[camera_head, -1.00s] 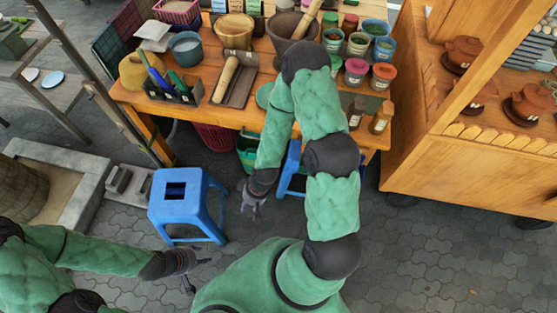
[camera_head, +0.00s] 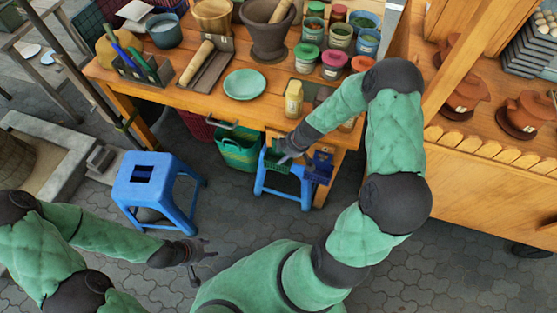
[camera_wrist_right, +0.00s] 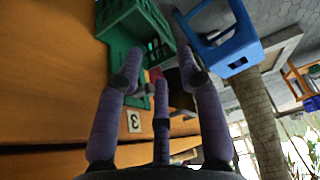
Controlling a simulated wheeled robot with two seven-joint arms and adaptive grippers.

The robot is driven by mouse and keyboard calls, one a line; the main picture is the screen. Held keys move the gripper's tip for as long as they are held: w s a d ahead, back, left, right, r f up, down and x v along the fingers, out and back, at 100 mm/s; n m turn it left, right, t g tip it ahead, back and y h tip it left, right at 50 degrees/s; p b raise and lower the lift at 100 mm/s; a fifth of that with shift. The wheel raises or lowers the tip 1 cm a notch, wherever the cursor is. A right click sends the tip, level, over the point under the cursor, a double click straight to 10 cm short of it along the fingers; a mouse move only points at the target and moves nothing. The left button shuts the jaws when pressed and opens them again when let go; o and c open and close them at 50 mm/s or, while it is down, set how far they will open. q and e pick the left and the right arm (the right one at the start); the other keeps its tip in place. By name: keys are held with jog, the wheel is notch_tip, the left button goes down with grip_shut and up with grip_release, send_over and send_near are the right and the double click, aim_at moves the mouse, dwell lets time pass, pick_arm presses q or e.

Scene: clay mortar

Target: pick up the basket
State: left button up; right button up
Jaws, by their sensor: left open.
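A green basket (camera_head: 238,152) stands on the ground beneath the front edge of the wooden table. My right gripper (camera_head: 283,153) is in front of the table, to the right of that basket and over a blue stool (camera_head: 285,187). In the right wrist view its fingers (camera_wrist_right: 160,75) are spread and hold nothing. A green crate (camera_wrist_right: 135,35) shows beyond them at upper left; I cannot tell whether it is the same basket. My left gripper (camera_head: 203,252) is open and empty, low at the left, away from the basket.
The wooden table (camera_head: 225,110) holds a green plate (camera_head: 244,84), a mortar (camera_head: 268,35) and several jars. A second blue stool (camera_head: 150,180) stands left of the basket. A small dark blue container (camera_head: 320,167) is close right of my right gripper.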

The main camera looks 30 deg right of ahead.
jog(key=b, duration=0.3)
send_over(276, 170)
jog(key=f, duration=0.8)
jog(key=shift+w+d, duration=0.1)
jog(key=shift+w, duration=0.15)
jog(key=shift+r, duration=0.1)
grip_shut()
